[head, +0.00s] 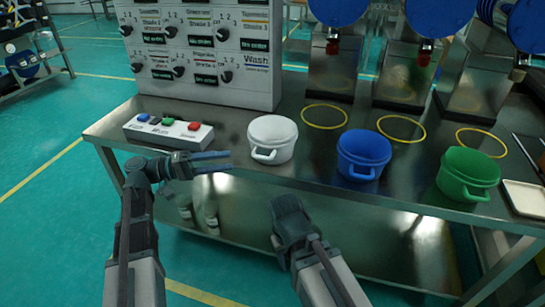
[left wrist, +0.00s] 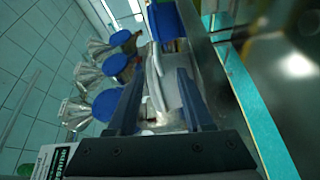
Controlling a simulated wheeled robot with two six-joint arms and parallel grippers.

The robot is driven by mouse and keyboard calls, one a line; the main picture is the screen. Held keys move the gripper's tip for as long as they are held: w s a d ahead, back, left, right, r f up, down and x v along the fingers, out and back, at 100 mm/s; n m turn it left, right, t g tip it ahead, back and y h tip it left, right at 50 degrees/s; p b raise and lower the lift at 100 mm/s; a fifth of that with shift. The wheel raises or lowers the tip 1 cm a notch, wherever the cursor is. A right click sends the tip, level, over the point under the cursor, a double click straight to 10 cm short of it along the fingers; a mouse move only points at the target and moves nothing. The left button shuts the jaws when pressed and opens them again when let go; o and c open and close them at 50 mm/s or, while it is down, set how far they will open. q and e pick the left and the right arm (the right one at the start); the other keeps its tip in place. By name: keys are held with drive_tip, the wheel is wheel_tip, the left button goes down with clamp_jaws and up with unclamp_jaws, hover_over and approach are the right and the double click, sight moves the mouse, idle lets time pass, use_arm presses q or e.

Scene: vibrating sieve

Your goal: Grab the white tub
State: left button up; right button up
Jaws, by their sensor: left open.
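The white tub (head: 273,138) stands upright on the metal table (head: 322,172), with a loop handle on its front. My left gripper (head: 230,160) is open, its fingers pointing right, just left of the tub and close to its handle. In the left wrist view, white parts of the tub (left wrist: 153,85) show between the two open fingers (left wrist: 156,72); I see no grip on it. My right gripper (head: 291,218) is low in front of the table edge, apart from the tubs; its fingers are not clear.
A blue tub (head: 363,155) and a green tub (head: 468,174) stand to the right. A button box (head: 168,132) lies left of the white tub, before a control panel (head: 205,60). Yellow rings (head: 324,116) mark the table under the metal chutes (head: 334,72). A pale tray (head: 525,198) is far right.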

use_arm(q)
drive_tip(key=w+d, duration=0.1)
drive_tip(key=d, duration=0.7)
drive_tip(key=shift+r+p, duration=0.3)
drive_tip(key=shift+r, duration=0.05)
drive_tip(key=shift+d, duration=0.1)
drive_tip(key=d, duration=0.5)
drive_tip(key=shift+r, duration=0.15)
drive_tip(key=shift+c, duration=0.3)
clamp_jaws()
idle(0.8)
